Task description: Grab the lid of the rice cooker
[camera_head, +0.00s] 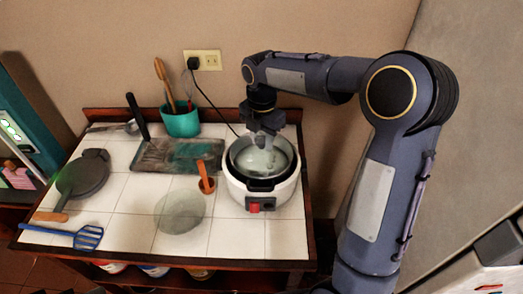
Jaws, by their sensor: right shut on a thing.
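The white rice cooker (240,195) stands at the right of the tiled table, with a red switch on its front. Its clear, glassy lid (262,162) shows over the dark inner pot, below my right gripper (264,143). My right gripper comes down from above and is shut on the top of the lid. The fingers hide the lid's knob. I cannot tell whether the lid rests on the rim or is a little raised. My left gripper is not in view.
A clear round glass piece (180,212) lies left of the cooker. An orange-handled tool (205,178), a dark tray (178,155), a teal utensil pot (182,122), a dark pan (82,175) and a blue spatula (85,237) are also on the table. A cord runs to the wall outlet (207,60).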

